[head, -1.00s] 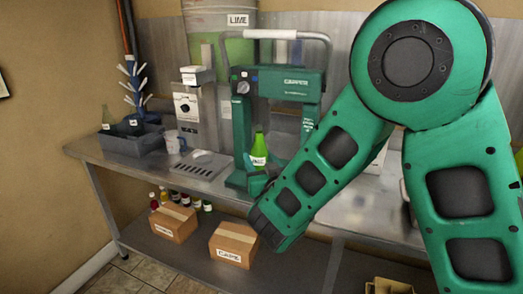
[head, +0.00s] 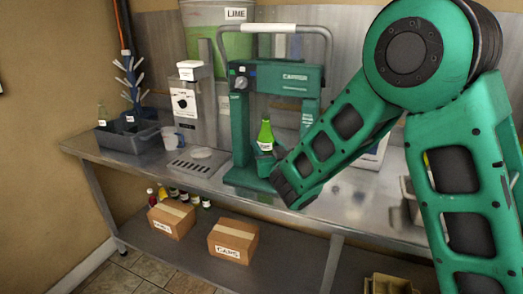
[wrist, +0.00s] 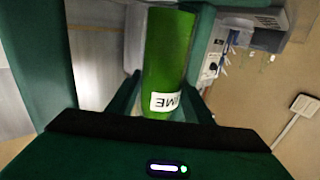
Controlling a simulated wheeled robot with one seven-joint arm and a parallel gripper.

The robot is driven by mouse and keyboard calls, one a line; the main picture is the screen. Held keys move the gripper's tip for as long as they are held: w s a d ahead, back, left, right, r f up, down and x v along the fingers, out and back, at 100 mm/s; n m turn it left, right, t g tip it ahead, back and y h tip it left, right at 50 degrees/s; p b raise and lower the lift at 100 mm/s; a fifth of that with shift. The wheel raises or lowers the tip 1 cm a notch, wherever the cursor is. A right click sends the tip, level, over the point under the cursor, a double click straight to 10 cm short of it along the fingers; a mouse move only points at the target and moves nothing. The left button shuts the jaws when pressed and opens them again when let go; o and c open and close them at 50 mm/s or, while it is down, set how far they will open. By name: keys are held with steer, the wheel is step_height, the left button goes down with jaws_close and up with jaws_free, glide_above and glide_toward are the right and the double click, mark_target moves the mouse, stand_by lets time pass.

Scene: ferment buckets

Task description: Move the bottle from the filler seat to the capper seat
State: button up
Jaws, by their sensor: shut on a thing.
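The green bottle (head: 266,134) with a white label is upright, in front of or between the posts of the green capper (head: 295,79). My gripper (head: 267,160) is shut on it low on its body. In the wrist view the bottle (wrist: 170,45) stands between the two fingers (wrist: 164,105), its label partly visible. The bottle's base is hidden in the head view, so I cannot tell whether it touches the capper seat. The capper's base (head: 240,178) shows below. The filler (head: 186,103) stands to the left, with an empty round seat (head: 201,153) before it.
A grey bin (head: 128,137) with bottles and a white mug (head: 171,138) stand left on the steel bench (head: 225,188). A LIME tank (head: 220,50) is behind. Cardboard boxes (head: 233,241) sit on the lower shelf. My arm covers the right side.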

steer(key=w, duration=0.2)
steer(key=w+d, duration=0.2)
steer(key=w, duration=0.1)
steer(key=shift+w+d, duration=0.1)
steer(key=shift+w, duration=0.2)
